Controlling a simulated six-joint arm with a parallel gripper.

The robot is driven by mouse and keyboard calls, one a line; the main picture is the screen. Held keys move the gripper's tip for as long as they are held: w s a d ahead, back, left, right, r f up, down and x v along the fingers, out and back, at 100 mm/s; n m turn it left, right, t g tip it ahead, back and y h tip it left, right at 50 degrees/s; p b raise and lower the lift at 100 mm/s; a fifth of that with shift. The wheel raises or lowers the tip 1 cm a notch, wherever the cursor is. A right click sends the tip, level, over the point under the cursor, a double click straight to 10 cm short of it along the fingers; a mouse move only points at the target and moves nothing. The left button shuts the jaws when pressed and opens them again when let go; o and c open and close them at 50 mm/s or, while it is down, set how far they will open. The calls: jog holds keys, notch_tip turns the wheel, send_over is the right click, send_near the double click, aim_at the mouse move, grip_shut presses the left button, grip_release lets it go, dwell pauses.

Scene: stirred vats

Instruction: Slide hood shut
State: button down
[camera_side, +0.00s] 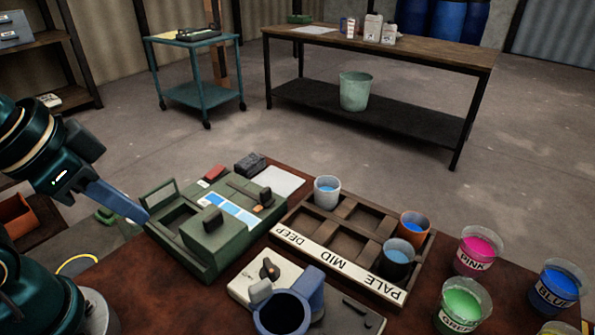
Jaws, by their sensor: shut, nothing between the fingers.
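A green bench instrument (222,260) stands on the brown table. Its box-shaped green hood (215,238) has a black knob (212,220) on top. A dark recess (178,219) shows uncovered to the left of the hood, with an upright green frame (159,193) behind it. My gripper (146,219) comes in from the left, shut and empty, its tip near the left end of the instrument. I cannot tell whether the tip touches it.
A brown rack (345,257) marked DEEP, MID and PALE holds several cups. A pale stirrer unit (243,284) with a blue vessel (284,315) stands in front. Pink (474,253), green (462,306) and blue (556,288) tubs stand at the right.

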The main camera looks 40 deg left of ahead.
notch_tip(320, 180, up, 6)
jog(key=w+m+g+y, duration=0.1)
jog(key=w+m+g, duration=0.1)
jog(key=m, duration=0.4)
notch_tip(320, 180, up, 2)
jog(key=m+g+y, duration=0.2)
jog(key=m, duration=0.6)
send_over(219, 232)
jog(key=d, duration=0.3)
jog(key=d+f+m+g+y, duration=0.1)
jog(key=d+f+m, duration=0.25)
jog(key=d, duration=0.25)
jog(key=shift+n, duration=0.35)
jog(key=x, duration=1.1)
jog(key=shift+f, duration=0.2)
jog(key=shift+a+r, duration=0.1)
jog(key=shift+a, duration=1.7)
